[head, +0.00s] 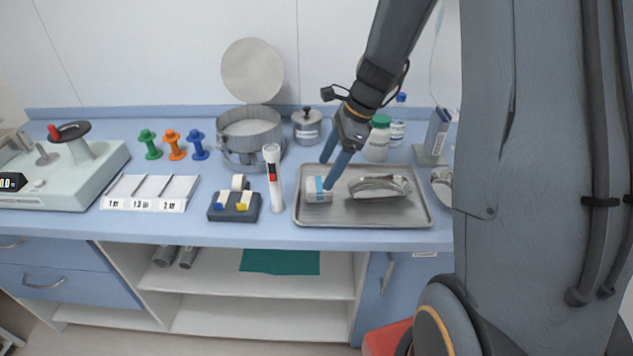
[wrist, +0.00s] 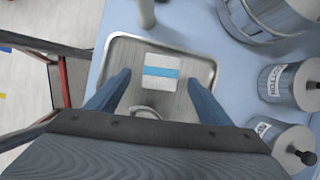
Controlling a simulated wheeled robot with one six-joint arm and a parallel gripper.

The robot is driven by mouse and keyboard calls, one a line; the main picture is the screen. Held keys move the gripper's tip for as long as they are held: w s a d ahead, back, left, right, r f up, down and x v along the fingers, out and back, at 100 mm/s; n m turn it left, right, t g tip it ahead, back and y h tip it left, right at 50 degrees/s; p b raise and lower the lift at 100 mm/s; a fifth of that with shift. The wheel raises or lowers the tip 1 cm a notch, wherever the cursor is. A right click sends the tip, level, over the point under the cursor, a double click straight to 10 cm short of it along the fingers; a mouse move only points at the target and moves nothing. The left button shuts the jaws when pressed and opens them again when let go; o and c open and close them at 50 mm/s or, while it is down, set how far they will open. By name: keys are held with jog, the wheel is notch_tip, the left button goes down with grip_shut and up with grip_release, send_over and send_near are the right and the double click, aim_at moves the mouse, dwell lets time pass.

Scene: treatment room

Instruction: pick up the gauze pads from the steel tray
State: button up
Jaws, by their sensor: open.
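The gauze pads (head: 315,190) are a small white pack with a light blue band, lying at the left side of the steel tray (head: 375,222). In the wrist view the pack (wrist: 160,62) lies ahead, centred between my two blue fingers. My gripper (head: 328,173) is open and empty, pointing down over the left part of the tray. In the wrist view its fingers (wrist: 158,78) stand to either side of the pack, with gaps. I cannot tell how far the tips are above the tray. One finger partly covers the pack in the head view.
A shiny metal item (head: 380,187) lies in the tray right of the gauze. A white tube (head: 272,180) stands just left of the tray. Behind are a steel drum (head: 250,138), a lidded canister (head: 307,128) and a green-capped bottle (head: 378,140). A tape dispenser (head: 235,205) sits further left.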

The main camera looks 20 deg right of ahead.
aim_at(321, 183)
jog(key=shift+f, duration=0.65)
jog(key=shift+p+x, duration=0.95)
jog(key=shift+x, duration=1.45)
jog(key=shift+w, duration=0.1)
jog(key=shift+d, duration=0.1)
jog(key=c, duration=1.1)
jog(key=shift+r, duration=0.1)
